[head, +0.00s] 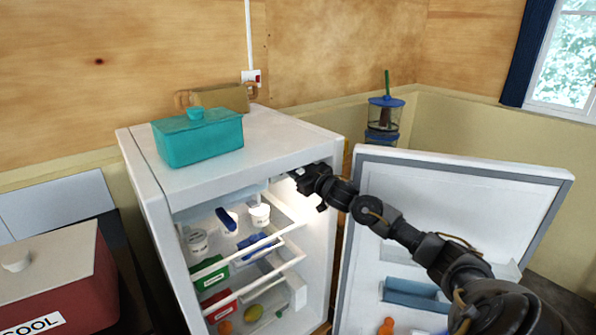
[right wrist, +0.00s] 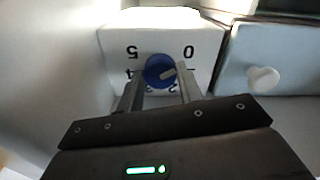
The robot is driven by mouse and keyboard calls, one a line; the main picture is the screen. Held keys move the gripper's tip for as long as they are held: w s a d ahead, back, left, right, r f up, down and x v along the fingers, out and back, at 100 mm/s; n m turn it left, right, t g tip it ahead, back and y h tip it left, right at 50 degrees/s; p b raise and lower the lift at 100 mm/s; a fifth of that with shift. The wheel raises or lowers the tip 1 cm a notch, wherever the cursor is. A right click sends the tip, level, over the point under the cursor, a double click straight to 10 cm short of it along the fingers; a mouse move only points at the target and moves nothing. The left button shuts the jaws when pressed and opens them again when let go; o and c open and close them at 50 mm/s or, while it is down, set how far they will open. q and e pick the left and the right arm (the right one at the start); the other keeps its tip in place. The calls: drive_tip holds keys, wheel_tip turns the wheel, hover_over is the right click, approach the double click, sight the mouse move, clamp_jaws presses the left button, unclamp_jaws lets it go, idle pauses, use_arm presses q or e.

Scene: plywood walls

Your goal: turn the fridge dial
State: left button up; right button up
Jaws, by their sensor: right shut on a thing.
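The fridge (head: 157,208) is white and stands with its door (head: 460,185) swung open to the right. The dial (right wrist: 160,70) is a round blue knob with a pale pointer mark, on a white box with printed numbers, seen upside down in the right wrist view. My right gripper (right wrist: 157,88) is shut on the dial, one finger on each side of it. In the head view my right gripper (head: 305,180) reaches into the top of the fridge, and the dial is hidden there. My left gripper is not in view.
A teal box (head: 200,140) with a lid sits on the fridge top. Shelves inside hold tubs, a green box (head: 209,270), a red box (head: 217,303) and fruit. A red cooler (head: 75,280) stands at left. The open door lies close beside my right arm.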

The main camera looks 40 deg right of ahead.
drive_tip(key=shift+n, duration=0.6)
drive_tip(key=o, duration=1)
drive_tip(key=shift+s, duration=0.1)
drive_tip(key=shift+s+a+b, duration=0.1)
drive_tip(key=shift+s+b, duration=1.3)
drive_tip(key=shift+s, duration=3.95)
